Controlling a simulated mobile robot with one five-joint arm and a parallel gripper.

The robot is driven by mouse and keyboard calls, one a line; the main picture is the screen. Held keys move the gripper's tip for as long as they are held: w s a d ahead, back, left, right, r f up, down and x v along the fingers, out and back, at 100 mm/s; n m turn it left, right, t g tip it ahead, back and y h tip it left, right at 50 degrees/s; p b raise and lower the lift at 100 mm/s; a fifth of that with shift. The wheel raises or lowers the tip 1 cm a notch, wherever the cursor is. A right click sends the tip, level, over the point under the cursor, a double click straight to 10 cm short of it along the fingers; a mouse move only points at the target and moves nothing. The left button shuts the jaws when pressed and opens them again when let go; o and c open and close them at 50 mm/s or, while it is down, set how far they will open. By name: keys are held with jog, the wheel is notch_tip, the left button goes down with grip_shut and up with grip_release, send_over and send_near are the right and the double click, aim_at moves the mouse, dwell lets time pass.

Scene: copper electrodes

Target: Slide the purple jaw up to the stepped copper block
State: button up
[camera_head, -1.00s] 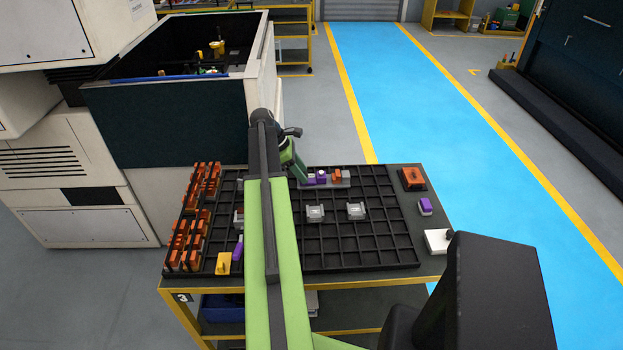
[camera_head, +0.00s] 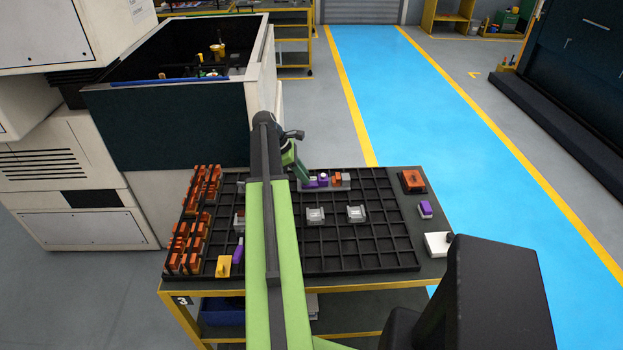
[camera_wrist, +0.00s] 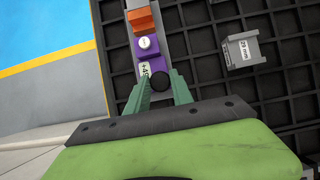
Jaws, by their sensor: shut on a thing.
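The purple jaw (camera_wrist: 148,46) carries a white round button and a small label, and sits on a grey rail (camera_wrist: 177,45). The stepped copper block (camera_wrist: 141,18) stands just beyond it, touching or almost touching; I cannot tell which. My gripper (camera_wrist: 160,76) has its two green fingers around a dark round knob (camera_wrist: 160,82) at the jaw's near end, and it is shut on it. In the head view, the purple jaw (camera_head: 322,181) is right of my gripper (camera_head: 303,177), with the copper block (camera_head: 336,179) and a grey end piece to its right.
The black grid tray (camera_head: 385,262) holds two grey blocks (camera_head: 315,216) right of my arm. Copper electrodes (camera_head: 185,250) stand in racks at left. A copper piece (camera_head: 412,181), a purple block (camera_head: 425,209) and a white pad (camera_head: 436,246) lie on the table's right side. A machine enclosure (camera_head: 190,120) stands behind left.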

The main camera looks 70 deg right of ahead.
jog(key=shift+s+d, duration=0.2)
jog(key=shift+s, duration=0.3)
jog(key=shift+s+d, duration=0.2)
jog(key=shift+s, duration=0.25)
jog(key=o, duration=1)
notch_tip(320, 180, up, 6)
jog(key=p, duration=0.6)
jog(key=shift+r, duration=0.15)
